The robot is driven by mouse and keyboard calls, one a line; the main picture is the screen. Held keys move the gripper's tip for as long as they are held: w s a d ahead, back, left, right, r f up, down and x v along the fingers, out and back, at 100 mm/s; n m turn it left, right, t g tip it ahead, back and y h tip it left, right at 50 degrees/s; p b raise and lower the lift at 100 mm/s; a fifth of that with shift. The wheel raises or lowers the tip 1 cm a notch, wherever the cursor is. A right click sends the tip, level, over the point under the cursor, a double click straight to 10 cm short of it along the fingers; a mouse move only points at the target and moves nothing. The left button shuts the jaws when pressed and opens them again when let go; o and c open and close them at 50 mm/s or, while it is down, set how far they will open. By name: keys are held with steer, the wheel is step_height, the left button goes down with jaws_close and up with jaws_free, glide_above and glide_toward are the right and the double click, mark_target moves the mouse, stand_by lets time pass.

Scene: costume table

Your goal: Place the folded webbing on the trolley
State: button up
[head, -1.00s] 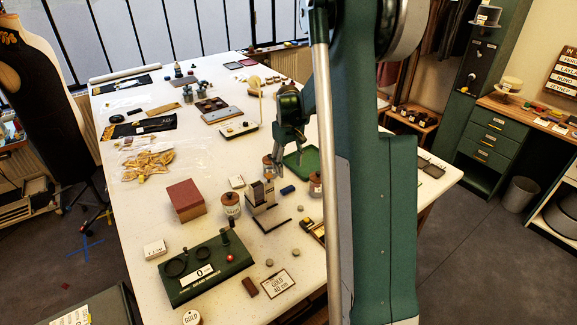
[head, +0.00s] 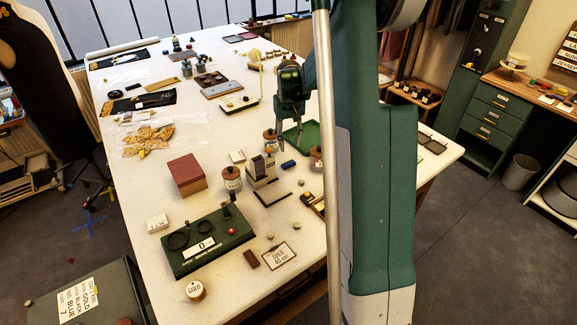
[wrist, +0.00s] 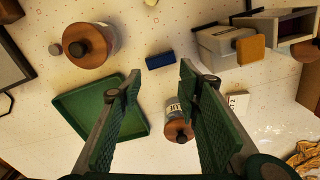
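A small dark blue block (head: 288,164), which may be the folded webbing, lies on the white table. In the wrist view this blue block (wrist: 160,61) shows between and just beyond my fingertips. My gripper (head: 289,147) is above the table, behind the blue block in the head view. In the wrist view my gripper (wrist: 160,74) has its fingers wide apart with nothing between them. A grey-green trolley (head: 112,282) stands at the lower left, off the table, with a written paper sheet (head: 78,300) on its top.
A green tray (wrist: 75,106) lies under the left finger in the wrist view. A dark green board (head: 205,242) lies towards the trolley.

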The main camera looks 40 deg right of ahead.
mark_target(288, 163)
steer(key=f+m, duration=0.1)
steer(key=m, duration=0.3)
steer(key=f+m, duration=0.1)
steer(key=m, duration=0.4)
steer(key=f+m, duration=0.1)
steer(key=m, duration=0.4)
steer(key=shift+w+f+b, duration=0.25)
steer(key=shift+f+b, duration=0.05)
steer(key=shift+b, duration=0.1)
steer(key=shift+f, duration=1.3)
steer(key=shift+f, duration=0.1)
steer(key=shift+f, duration=2.5)
steer(key=shift+c, duration=0.4)
